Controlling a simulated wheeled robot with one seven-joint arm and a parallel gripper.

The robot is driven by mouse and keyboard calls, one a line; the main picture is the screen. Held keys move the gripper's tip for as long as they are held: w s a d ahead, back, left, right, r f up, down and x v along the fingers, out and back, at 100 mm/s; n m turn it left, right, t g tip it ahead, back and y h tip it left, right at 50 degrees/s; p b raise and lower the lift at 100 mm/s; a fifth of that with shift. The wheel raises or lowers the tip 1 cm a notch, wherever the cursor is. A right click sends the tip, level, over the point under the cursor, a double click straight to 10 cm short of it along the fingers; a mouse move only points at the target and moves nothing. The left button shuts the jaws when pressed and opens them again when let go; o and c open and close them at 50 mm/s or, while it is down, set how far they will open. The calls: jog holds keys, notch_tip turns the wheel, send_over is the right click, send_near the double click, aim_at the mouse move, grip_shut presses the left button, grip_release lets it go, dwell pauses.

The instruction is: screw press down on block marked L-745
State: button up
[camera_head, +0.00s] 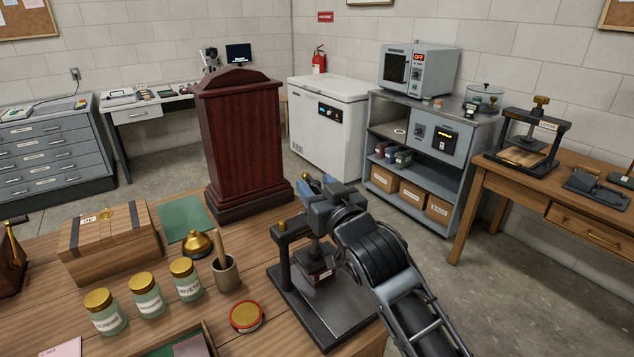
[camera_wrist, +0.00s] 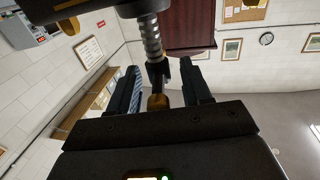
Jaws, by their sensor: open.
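The near screw press (camera_head: 345,318) stands on the wooden table, with a black base and frame. A brown block (camera_head: 318,273) sits low in its frame, partly hidden by my arm; its label is too small to read. In the wrist view the press's threaded screw (camera_wrist: 151,40) runs from a dark crossbar (camera_wrist: 75,12) to a dark end piece with a brass-coloured part (camera_wrist: 157,102). My gripper (camera_wrist: 160,70) is open, its fingers on either side of that end piece, with gaps visible. In the head view my gripper (camera_head: 322,198) is over the press top.
Jars (camera_head: 146,297), a bell (camera_head: 197,245), a cup with a handled tool (camera_head: 225,275) and a red-rimmed tin (camera_head: 246,316) stand left of the press. A dark red pedestal (camera_head: 243,140) rises behind. Another press (camera_head: 535,135) stands on the right-hand table.

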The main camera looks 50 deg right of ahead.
jog(key=shift+w, duration=0.1)
grip_shut()
dwell(0.4)
jog(key=shift+f+b, duration=0.15)
jog(key=shift+b, duration=0.2)
